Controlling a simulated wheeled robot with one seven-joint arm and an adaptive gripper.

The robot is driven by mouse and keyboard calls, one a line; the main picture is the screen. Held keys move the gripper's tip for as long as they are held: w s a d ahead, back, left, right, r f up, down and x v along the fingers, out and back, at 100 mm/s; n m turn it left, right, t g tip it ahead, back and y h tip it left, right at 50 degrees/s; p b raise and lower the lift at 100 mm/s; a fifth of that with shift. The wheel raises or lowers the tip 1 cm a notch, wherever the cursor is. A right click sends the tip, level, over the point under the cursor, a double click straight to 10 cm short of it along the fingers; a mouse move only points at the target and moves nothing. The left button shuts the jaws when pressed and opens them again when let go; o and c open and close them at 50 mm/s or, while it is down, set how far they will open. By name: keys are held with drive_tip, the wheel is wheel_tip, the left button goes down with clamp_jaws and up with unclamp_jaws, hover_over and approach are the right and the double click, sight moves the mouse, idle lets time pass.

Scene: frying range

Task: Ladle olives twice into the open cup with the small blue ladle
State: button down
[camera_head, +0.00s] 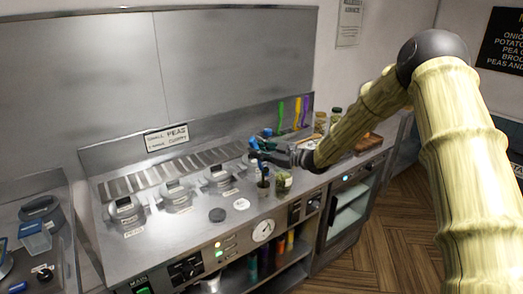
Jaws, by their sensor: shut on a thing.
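My gripper (262,149) is above the right part of the steel counter. It is shut on what appears to be the small blue ladle (254,143), with blue showing at the fingers. A thin dark shaft hangs below the fingers toward a small dark green container (263,188); I cannot tell whether the ladle's bowl is inside it. A small jar or cup (283,182) with greenish contents and a pale label stands just to its right. I cannot tell which of the two is the open cup. Olives are too small to make out.
Several lidded wells (175,192) line the counter (190,225). A dark disc (217,215) and a white disc (241,204) lie in front. Coloured utensils (297,112) hang behind on the right, near jars (336,115) and a wooden board (368,142). A sign (167,136) stands at the back.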

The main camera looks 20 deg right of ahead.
drive_tip(key=s+a+f+n+b, duration=0.3)
drive_tip(key=f+n+b, duration=0.2)
drive_tip(key=b, duration=0.6)
drive_tip(key=s+a+f+n+h+b, duration=0.1)
drive_tip(key=s+a+f+n+b, duration=0.2)
drive_tip(key=f+n+b, duration=0.3)
drive_tip(key=f+b, duration=0.1)
drive_tip(key=b, duration=0.4)
drive_tip(key=shift+s+a+f, duration=0.2)
drive_tip(key=shift+a+f, duration=0.1)
drive_tip(key=shift+a, duration=0.05)
idle(0.4)
idle(1.0)
